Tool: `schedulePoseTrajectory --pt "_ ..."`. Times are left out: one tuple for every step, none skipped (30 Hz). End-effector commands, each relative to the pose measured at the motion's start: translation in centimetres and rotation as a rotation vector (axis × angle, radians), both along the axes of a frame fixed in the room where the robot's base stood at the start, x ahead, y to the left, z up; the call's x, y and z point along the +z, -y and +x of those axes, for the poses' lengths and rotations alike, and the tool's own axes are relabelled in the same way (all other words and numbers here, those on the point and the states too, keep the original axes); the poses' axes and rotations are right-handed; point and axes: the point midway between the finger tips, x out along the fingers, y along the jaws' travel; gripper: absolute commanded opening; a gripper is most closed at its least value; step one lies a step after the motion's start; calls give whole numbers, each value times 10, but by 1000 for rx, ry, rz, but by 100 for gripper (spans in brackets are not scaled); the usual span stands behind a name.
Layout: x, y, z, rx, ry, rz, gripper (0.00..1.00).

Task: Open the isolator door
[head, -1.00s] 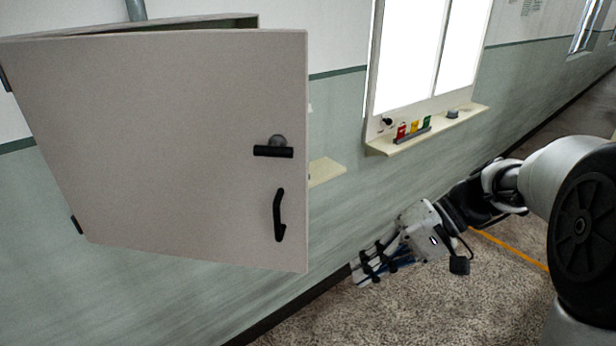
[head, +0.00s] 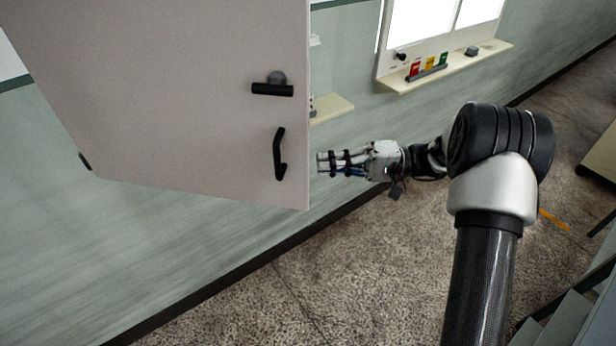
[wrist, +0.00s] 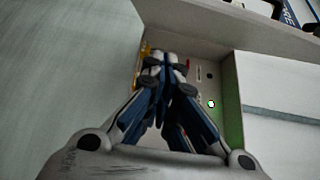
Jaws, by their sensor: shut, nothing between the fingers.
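The isolator door (head: 190,100) is a light grey panel on the left of the head view, standing ajar from the wall. A black T-shaped latch handle (head: 272,89) and a black curved pull handle (head: 280,155) sit near its free edge. My gripper (head: 321,162) is just right of that edge, at about the height of the pull handle, fingers pointing left. It looks apart from the handle; any contact with the edge cannot be told. In the wrist view my gripper (wrist: 165,66) has its fingers together and empty, in front of a pale recess.
A cream wall shelf (head: 445,68) with red, yellow and green items is at the upper right. A smaller cream ledge (head: 332,109) shows behind the door's edge. The speckled floor (head: 330,270) below is clear. A green-lit patch (wrist: 232,115) shows beyond the fingers.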

Motion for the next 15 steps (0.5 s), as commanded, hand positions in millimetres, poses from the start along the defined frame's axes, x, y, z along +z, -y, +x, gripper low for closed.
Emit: schedulePoseTrajectory --pt "0 -13 -1 3 0 0 0" --pt "0 -20 -2 4 0 -1 0" --pt "-1 -28 -2 4 0 -1 0" --pt "-1 -34 -2 3 0 0 0" --pt "-1 -40 -2 2 0 -1 0" --pt "0 -41 -7 0 0 -1 0" --pt "0 -41 -12 -1 -2 -1 0" --pt "0 -42 -16 -2 -2 0 0" --pt "0 -43 -21 -2 -1 -1 0" --pt "0 -44 -25 -2 -2 0 0" --pt "0 -44 -28 -2 -1 -1 0" --pt "0 -45 -31 -2 0 -1 0" --pt "0 -45 -34 -2 0 -1 0" --pt "0 -46 -36 -2 0 -1 0" --pt "0 -46 -38 -1 -1 -1 0"
